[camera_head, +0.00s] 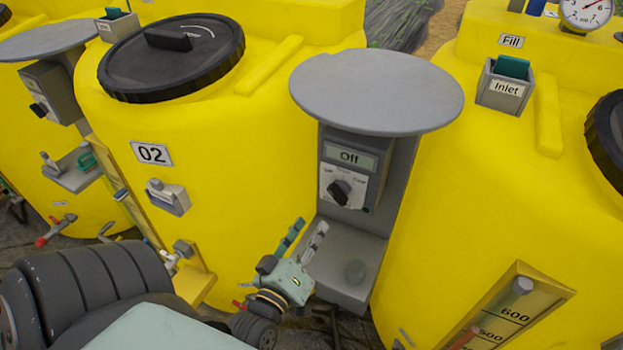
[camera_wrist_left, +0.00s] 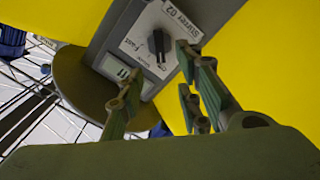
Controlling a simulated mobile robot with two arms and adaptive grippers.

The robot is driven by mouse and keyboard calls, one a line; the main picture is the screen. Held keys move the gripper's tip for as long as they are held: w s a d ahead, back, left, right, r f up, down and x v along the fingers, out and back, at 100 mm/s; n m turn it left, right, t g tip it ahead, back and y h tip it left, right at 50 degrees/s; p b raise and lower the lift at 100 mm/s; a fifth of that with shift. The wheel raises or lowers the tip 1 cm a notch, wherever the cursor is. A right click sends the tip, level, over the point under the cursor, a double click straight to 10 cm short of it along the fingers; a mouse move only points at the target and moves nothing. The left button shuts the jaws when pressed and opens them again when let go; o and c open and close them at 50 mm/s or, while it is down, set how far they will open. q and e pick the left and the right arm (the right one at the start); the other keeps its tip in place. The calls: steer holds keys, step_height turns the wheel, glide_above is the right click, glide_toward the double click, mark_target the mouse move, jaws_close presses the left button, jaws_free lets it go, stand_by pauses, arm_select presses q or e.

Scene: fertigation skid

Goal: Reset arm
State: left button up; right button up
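My left gripper (camera_head: 305,240) is in the lower middle of the head view, in front of the grey stirrer control post. Its fingers are apart with nothing between them. In the left wrist view the gripper (camera_wrist_left: 160,95) shows spread fingers with green pads. Beyond them is the control panel with a black rotary knob (camera_wrist_left: 159,45) and a label "Stirrer 02". In the head view the knob (camera_head: 339,192) sits below a display (camera_head: 349,157) reading "Off". The fingers look apart from the knob. My right gripper is not in view.
A round grey plate (camera_head: 376,92) tops the post, with a grey shelf (camera_head: 335,285) below the panel. Yellow tank 02 (camera_head: 230,150) stands left, with a black lid (camera_head: 170,60). Another yellow tank (camera_head: 480,190) stands right, with a level scale (camera_head: 510,310).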

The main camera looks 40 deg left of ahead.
arm_select(q)
steer(key=s+d+f+m+g+h+b, duration=0.1)
steer(key=s+d+f+m+g+h, duration=0.2)
steer(key=f, duration=1)
steer(key=s+d+f+m+g+b, duration=0.1)
steer(key=s+d+f+m+g, duration=0.25)
steer(key=f, duration=0.95)
steer(key=s+d+f+m+g+h, duration=0.2)
steer(key=s+d+f+g, duration=0.15)
steer(key=f, duration=1.05)
steer(key=s+a+f+m+g, duration=0.1)
steer(key=s+f+m+g, duration=0.2)
steer(key=s+f, duration=0.4)
steer(key=s+a+f+m+g+y+b, duration=0.1)
steer(key=s+f, duration=0.6)
steer(key=s, duration=0.8)
steer(key=a+m+g, duration=0.1)
steer(key=m+g, duration=0.1)
steer(key=shift+s+a+f+g, duration=0.15)
steer(key=shift+s+f+g, duration=0.15)
steer(key=shift+s+f, duration=0.1)
